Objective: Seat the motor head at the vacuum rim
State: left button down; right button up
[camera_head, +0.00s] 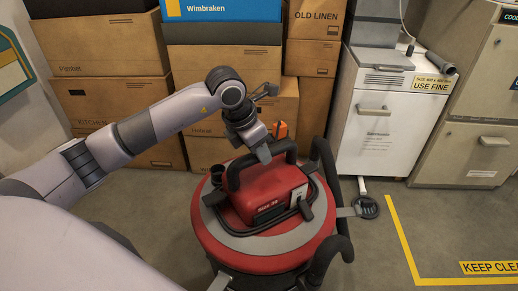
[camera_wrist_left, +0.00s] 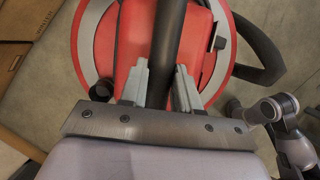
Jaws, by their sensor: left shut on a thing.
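The motor head (camera_head: 265,190) is a red, rounded lid with a raised red block, a grey ring and a black top handle (camera_head: 249,166). It sits over the vacuum (camera_head: 262,280), whose body shows only as a dark strip at the bottom edge. The rim is hidden under the head, so I cannot tell how closely they meet. My left gripper (camera_head: 263,152) is shut on the handle from above. In the left wrist view its two grey fingers (camera_wrist_left: 160,82) lie on either side of the black handle (camera_wrist_left: 168,35), with the red head (camera_wrist_left: 120,45) beneath.
Stacked cardboard boxes (camera_head: 110,105) stand behind. A white cabinet (camera_head: 377,130) and a beige cabinet (camera_head: 465,150) stand at the right. A black hose (camera_head: 325,165) curves beside the head. Yellow-marked floor (camera_head: 450,230) is clear.

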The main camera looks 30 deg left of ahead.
pick_arm(q)
jog(key=shift+b+x, duration=0.9)
dwell(0.7)
jog(key=c, duration=0.9)
grip_release()
jog(key=shift+s+a, duration=0.15)
jog(key=shift+s, duration=0.05)
jog(key=shift+o, duration=0.8)
jog(key=shift+s+f, duration=0.15)
jog(key=shift+f, duration=0.25)
jog(key=shift+p+v, duration=0.9)
jog(key=shift+v, duration=0.35)
jog(key=shift+p+v, duration=1.95)
jog(key=shift+v, duration=0.95)
